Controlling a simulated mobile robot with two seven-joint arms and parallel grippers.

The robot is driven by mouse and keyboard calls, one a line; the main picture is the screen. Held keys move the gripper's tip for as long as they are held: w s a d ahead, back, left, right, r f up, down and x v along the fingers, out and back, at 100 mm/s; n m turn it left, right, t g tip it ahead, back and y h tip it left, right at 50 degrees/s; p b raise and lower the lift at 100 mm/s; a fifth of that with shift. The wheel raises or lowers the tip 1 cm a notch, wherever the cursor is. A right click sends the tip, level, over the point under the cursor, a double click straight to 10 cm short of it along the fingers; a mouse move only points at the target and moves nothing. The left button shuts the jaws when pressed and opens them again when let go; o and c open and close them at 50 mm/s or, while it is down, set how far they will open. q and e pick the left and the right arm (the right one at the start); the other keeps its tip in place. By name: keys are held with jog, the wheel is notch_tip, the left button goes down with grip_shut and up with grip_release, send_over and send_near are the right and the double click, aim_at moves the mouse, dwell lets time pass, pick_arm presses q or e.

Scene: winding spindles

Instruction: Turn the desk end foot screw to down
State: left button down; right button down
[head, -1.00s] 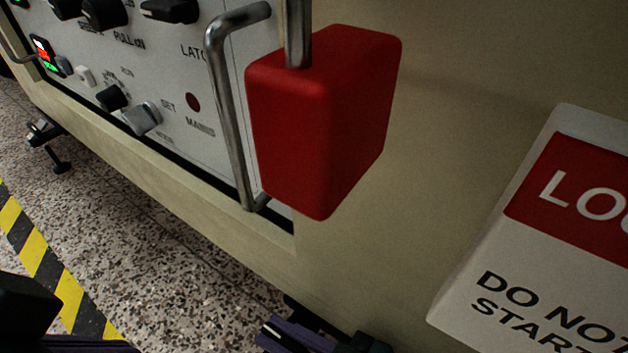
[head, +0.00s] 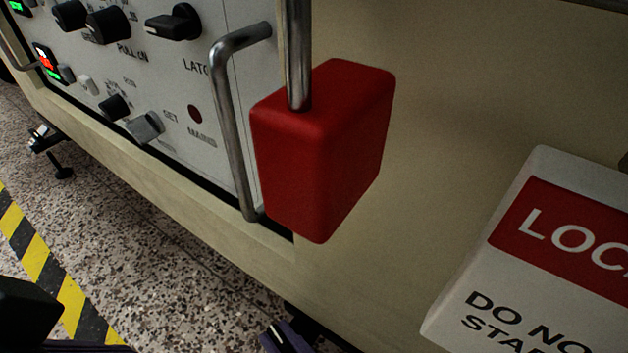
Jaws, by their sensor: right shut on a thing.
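My right gripper (head: 284,338) shows only in part at the bottom edge, purple with a pale mark, low by the cabinet's near lower corner. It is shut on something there. The cabinet's lower edge and the picture's edge hide its fingertips and what they hold, which by its place is the foot screw at this corner. Which way that screw is turned cannot be seen. Another foot screw (head: 62,171), with a dark round pad, stands under the far end of the cabinet, apart from my grippers. My left gripper's fingers are not seen.
A red block (head: 318,155) on a steel rod hangs before the beige cabinet (head: 430,110). A steel handle (head: 236,130) stands out from the knob panel (head: 215,70). A lockout sign (head: 545,260) is at right. The speckled floor (head: 170,260) has a striped tape (head: 45,270).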

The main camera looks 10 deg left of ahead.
jog(key=shift+m+t+h, duration=0.8)
jog(key=shift+m+h, duration=0.2)
jog(key=shift+m, duration=0.1)
jog(key=c, duration=0.8)
grip_release()
jog(key=shift+c, duration=0.2)
jog(key=shift+s+d+r, duration=0.1)
jog(key=shift+d+r, duration=0.05)
jog(key=p+v, duration=0.6)
jog(key=v, duration=0.3)
jog(key=shift+s, duration=0.4)
